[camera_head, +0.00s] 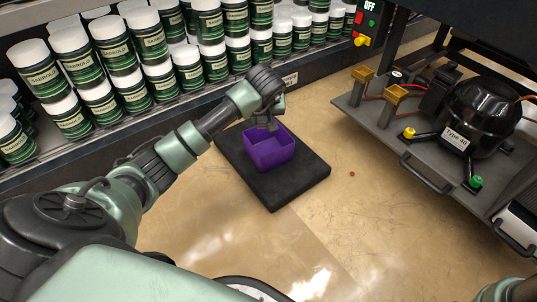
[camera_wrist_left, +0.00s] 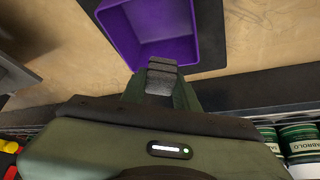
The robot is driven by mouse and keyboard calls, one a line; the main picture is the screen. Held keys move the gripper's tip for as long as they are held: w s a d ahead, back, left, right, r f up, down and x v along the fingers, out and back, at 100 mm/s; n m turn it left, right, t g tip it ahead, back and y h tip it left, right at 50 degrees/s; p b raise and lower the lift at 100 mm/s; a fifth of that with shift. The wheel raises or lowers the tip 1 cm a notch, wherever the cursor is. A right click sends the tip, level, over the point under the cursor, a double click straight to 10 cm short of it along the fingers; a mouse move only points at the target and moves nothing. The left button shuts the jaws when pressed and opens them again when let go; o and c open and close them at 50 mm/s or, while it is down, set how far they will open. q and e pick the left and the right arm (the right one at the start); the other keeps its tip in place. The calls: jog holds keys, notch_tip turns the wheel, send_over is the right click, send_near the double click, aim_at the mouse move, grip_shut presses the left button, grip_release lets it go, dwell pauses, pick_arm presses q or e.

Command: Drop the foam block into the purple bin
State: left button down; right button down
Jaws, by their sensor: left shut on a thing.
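The purple bin (camera_head: 270,156) stands upright and open-topped on a dark mat (camera_head: 300,182) on the floor. It also shows in the left wrist view (camera_wrist_left: 158,22). My left gripper (camera_head: 268,122) is over the bin's far side in the head view. In the left wrist view my left gripper (camera_wrist_left: 162,80) is shut on a small dark grey block, the foam block (camera_wrist_left: 162,68), which overlaps the bin's rim in the picture. How high the block is above the bin I cannot tell. My right gripper is out of view.
Shelves of green-and-white cans (camera_head: 110,52) run along the back left, close behind the bin. A pump unit (camera_head: 478,118) on a dark cart stands at the right. The floor between the mat and the cart is mostly clear.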

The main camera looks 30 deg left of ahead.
pick_arm(q)
jog(key=shift+f, duration=0.4)
jog(key=c, duration=1)
grip_release()
jog(key=shift+r, duration=0.1)
jog(key=p+v, duration=0.5)
jog(key=v, duration=0.2)
jog(key=shift+s+r+p, duration=0.15)
jog(key=shift+r+p, duration=0.15)
jog(key=shift+d, duration=0.1)
